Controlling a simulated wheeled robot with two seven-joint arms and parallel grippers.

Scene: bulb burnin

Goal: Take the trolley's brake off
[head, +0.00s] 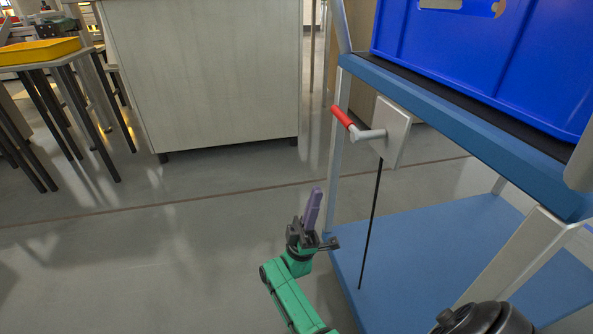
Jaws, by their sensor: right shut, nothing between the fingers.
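The trolley stands on the right, with a blue upper deck (465,120), a blue lower shelf (400,245) and pale metal posts. Its brake lever has a red grip (341,116) on a grey metal shaft (368,134), fixed to a pale plate (393,131) under the deck's edge. The red grip tilts up and to the left. A thin black rod (371,225) runs from below the plate to the lower shelf. My right gripper (315,200), with purple fingers on a green arm, is shut and empty. It points up, below the lever and apart from it. My left gripper is out of view.
A large blue crate (490,55) sits on the upper deck. A pale cabinet (205,75) stands behind at the left. A stool-like table with a yellow tray (40,52) is at the far left. The grey floor (150,260) left of the trolley is clear.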

